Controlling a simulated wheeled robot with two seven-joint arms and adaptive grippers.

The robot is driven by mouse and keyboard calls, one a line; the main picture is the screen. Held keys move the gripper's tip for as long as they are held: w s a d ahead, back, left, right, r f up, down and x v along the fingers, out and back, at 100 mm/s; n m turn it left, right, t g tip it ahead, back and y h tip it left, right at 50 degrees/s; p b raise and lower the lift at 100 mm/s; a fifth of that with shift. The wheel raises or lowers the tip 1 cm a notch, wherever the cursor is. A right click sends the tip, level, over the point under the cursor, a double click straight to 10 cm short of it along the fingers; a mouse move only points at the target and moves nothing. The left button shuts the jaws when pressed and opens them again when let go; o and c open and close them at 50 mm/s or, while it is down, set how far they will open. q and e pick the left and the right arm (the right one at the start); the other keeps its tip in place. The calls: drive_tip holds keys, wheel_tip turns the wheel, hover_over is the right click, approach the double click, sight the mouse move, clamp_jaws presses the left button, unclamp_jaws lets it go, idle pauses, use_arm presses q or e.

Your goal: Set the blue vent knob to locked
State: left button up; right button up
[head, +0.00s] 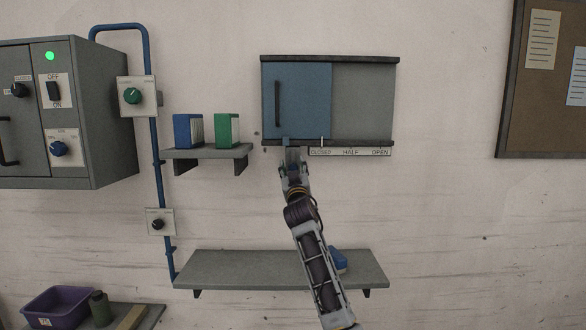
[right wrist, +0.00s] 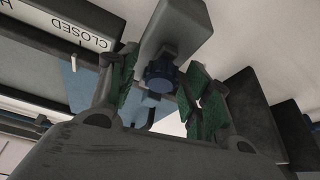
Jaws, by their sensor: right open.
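A blue knob (head: 59,149) with a white plate sits low on the grey cabinet at the left; its label is too small to read. In the right wrist view a small round blue knob (right wrist: 160,74) under a grey block lies between my finger pads; I cannot tell whether they touch it. In the head view my right gripper (head: 290,152) is at the lower edge of the blue sliding panel (head: 305,100), left of the CLOSED mark, and largely covers what is there. The right gripper also shows in the wrist view (right wrist: 160,95), open. My left gripper is out of view.
A scale strip (head: 350,152) reads CLOSED, HALF, OPEN. A shelf with blue and green boxes (head: 228,130) stands left of my right arm. A lower shelf (head: 235,268) holds a blue item (head: 338,260) beside the arm. The wall right of the panel is clear up to a corkboard (head: 545,130).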

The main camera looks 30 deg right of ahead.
sight(292, 152)
clamp_jaws()
idle(0.3)
drive_tip(key=shift+s+r, duration=0.1)
drive_tip(key=shift+r, duration=1.95)
unclamp_jaws()
drive_tip(key=shift+f, duration=0.1)
